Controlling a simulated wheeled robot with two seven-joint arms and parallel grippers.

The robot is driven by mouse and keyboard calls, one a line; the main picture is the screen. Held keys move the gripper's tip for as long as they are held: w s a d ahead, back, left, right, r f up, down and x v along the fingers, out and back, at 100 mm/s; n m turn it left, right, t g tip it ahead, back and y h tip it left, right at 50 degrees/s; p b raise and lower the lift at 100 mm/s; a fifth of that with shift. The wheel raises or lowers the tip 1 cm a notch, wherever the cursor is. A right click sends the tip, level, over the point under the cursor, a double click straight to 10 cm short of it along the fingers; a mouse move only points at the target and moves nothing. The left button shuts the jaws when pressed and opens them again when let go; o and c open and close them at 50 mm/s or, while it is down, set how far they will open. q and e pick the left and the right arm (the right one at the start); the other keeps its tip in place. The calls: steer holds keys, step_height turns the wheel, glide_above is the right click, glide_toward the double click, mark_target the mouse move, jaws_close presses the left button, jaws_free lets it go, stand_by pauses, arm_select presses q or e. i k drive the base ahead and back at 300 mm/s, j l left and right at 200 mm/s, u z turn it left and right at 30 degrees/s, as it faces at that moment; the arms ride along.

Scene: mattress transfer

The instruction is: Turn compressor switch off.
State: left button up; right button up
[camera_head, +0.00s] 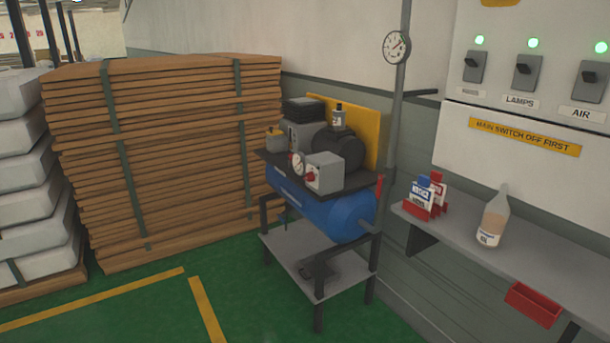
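A compressor with a blue tank (345,213) stands on a grey stand in the middle of the view. A grey box (324,172) on its front top carries a small red knob (310,177); its setting is too small to tell. A dial gauge (298,164) sits beside the box. On the wall panel at the upper right are three lever switches: a left one (474,67) with a blurred label, the LAMPS switch (527,72) and the AIR switch (590,80). Each has a lit green lamp above it. Neither gripper is in view.
A yellow sign (523,137) reads "MAIN SWITCH OFF FIRST". A grey shelf (545,258) below holds a bottle (493,220) and a red holder with small boxes. A vertical pipe with a gauge (396,47) rises behind the compressor. Stacked boards (170,150) stand left; green floor is clear in front.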

mark_target(310, 177)
steer(key=i+j+z, duration=0.1)
steer(key=i+j, duration=0.2)
steer(key=i+j+z, duration=0.1)
steer(key=i+j, duration=0.15)
steer(key=j, duration=0.15)
steer(key=i+j, duration=0.25)
steer(key=j, duration=0.15)
steer(key=i+j+z, duration=0.25)
steer(key=i+j, duration=0.25)
steer(key=j, duration=0.3)
steer(key=i+j+z, duration=0.1)
steer(key=j, duration=0.3)
steer(key=i, duration=0.1)
